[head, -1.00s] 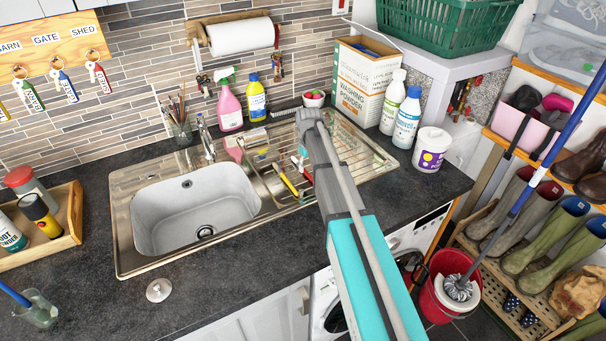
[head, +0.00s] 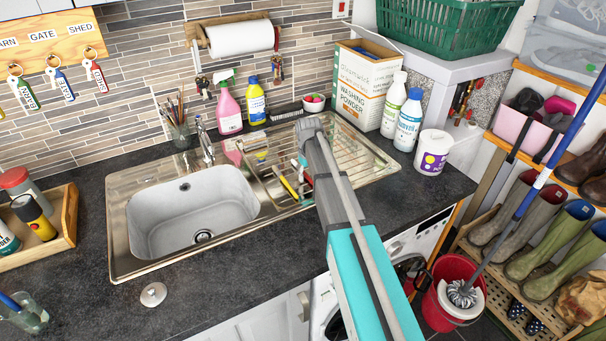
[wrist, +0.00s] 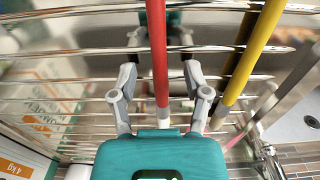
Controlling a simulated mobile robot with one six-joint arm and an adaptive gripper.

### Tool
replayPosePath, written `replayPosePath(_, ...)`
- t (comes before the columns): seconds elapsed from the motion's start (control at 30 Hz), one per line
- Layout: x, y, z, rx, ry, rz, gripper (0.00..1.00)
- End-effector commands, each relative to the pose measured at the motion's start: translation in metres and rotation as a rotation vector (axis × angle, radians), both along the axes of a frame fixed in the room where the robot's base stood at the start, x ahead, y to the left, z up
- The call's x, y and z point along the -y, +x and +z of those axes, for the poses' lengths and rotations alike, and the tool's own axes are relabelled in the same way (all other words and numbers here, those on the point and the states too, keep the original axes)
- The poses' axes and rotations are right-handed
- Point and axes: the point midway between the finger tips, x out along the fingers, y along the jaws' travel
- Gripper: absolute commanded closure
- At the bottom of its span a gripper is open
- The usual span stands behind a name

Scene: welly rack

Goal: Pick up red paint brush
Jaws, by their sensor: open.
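The red paint brush shows as a long red handle (wrist: 159,55) in the wrist view, upright in the picture over the metal drainer bars. My gripper (wrist: 158,42) is open, with one finger on each side of the red handle. I cannot tell whether either finger touches it. In the head view a small bit of red (head: 308,179) shows on the drainer beside my arm, which hides my gripper's fingers.
A yellow-handled tool (wrist: 248,55) lies just right of the red handle in the wrist view. The steel sink (head: 190,215) is left of the drainer (head: 352,160). The washing powder box (head: 362,90) and bottles (head: 408,120) stand behind and right.

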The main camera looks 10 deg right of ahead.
Motion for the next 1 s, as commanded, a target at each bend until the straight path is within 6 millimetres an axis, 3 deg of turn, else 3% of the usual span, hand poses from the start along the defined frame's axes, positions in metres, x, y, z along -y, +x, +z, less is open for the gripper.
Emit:
replayPosePath(0.1, 0.0, 0.0, 0.0, 0.0, 0.0, 0.0, 0.4)
replayPosePath(0.43, 0.0, 0.0, 0.0, 0.0, 0.0, 0.0, 1.0)
replayPosePath(1.0, -0.0001, 0.0, 0.0058, 0.0, 0.0, 0.0, 1.0)
